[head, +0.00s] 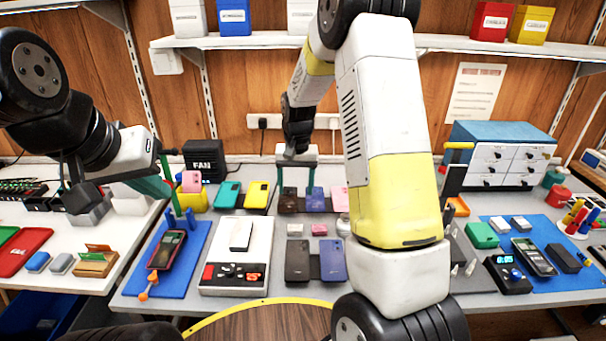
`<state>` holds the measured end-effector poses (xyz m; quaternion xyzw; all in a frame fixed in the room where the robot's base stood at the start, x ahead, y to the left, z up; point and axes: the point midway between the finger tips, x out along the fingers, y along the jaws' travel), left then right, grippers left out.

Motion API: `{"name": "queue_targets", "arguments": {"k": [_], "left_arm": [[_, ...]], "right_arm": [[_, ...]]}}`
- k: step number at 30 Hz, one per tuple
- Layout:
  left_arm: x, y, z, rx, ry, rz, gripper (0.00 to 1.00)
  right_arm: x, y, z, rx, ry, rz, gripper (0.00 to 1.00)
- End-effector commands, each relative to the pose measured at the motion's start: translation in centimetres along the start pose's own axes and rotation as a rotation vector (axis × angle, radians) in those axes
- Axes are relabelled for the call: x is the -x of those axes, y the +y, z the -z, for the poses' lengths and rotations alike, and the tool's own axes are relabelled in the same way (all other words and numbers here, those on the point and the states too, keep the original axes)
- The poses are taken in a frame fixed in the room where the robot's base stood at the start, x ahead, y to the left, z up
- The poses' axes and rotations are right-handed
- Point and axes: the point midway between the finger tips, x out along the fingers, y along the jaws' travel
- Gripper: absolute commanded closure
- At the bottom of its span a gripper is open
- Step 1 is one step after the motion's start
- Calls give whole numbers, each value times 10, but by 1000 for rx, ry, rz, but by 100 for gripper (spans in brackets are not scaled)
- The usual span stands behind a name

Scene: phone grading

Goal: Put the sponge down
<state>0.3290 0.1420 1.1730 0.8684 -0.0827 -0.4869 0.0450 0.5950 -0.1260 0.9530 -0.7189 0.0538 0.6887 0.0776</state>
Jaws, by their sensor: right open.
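I cannot surely pick out the sponge. A small pink block (319,229) and a grey block (295,230) lie side by side on the middle of the table, but I cannot tell whether either is the sponge.
A white tray (235,285) and a blue mat with a phone (167,249) are at left. Two phones (298,260) lie at front centre. A drawer cabinet (500,160) stands at back right. My right arm hides part of the table.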

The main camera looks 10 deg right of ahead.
Motion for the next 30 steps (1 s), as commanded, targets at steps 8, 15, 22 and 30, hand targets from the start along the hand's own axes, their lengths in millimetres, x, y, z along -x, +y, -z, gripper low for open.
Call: {"name": "queue_targets", "arguments": {"k": [8, 15, 22, 30], "left_arm": [[0, 0, 0, 0, 0, 0, 100], [0, 0, 0, 0, 0, 0, 100], [0, 0, 0, 0, 0, 0, 100], [0, 0, 0, 0, 0, 0, 100]], "right_arm": [[134, 19, -66, 65, 157, 116, 34], [205, 38, -150, 143, 306, 178, 34], [230, 52, -221, 209, 432, 201, 34], [231, 57, -250, 240, 485, 201, 34]]}}
